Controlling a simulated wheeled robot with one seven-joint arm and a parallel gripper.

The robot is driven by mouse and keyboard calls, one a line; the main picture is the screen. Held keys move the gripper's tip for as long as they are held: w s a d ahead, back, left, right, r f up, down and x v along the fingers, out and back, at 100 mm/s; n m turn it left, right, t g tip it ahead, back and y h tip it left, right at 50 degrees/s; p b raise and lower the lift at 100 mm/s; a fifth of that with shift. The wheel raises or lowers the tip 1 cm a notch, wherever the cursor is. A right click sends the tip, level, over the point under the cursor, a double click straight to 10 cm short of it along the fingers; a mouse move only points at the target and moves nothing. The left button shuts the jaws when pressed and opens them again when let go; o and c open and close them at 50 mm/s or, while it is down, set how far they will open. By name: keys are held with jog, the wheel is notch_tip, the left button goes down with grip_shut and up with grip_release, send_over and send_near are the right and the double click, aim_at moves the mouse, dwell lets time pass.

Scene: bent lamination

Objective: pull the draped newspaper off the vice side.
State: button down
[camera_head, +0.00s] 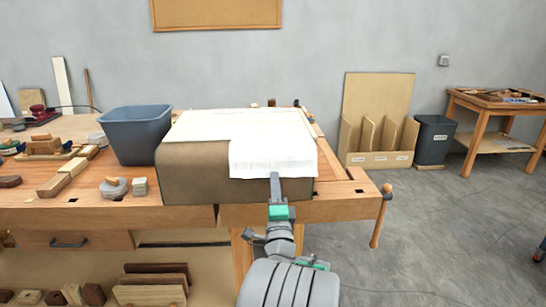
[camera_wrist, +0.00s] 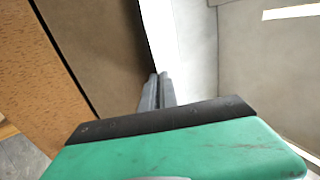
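The newspaper (camera_head: 272,156) is a pale sheet draped over the right part of a brown, round-edged block (camera_head: 205,180) on the workbench. It covers part of the top and hangs down the front, its lower edge a little crumpled. In the wrist view the newspaper (camera_wrist: 192,50) is a white band beside the brown face. My gripper (camera_head: 275,176) is at the hanging lower edge. In the wrist view its fingers (camera_wrist: 157,77) are close together, with the sheet's edge running in between their tips; they look shut on it. The vice is not clearly visible.
A grey-blue bin (camera_head: 136,134) stands left of the block. Wood pieces (camera_head: 62,178) and tools lie on the bench's left side. A wooden vice handle (camera_head: 379,215) sticks out at the bench's right end.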

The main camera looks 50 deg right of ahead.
jog(key=a+r+p, duration=0.1)
jog(key=s+r+p, duration=0.1)
jog(key=r, duration=0.1)
jog(key=s+a+r, duration=0.1)
jog(key=shift+s+a+r+p, duration=0.15)
jog(key=shift+a+r+p, duration=0.15)
jog(key=shift+r+p, duration=0.1)
dwell(0.4)
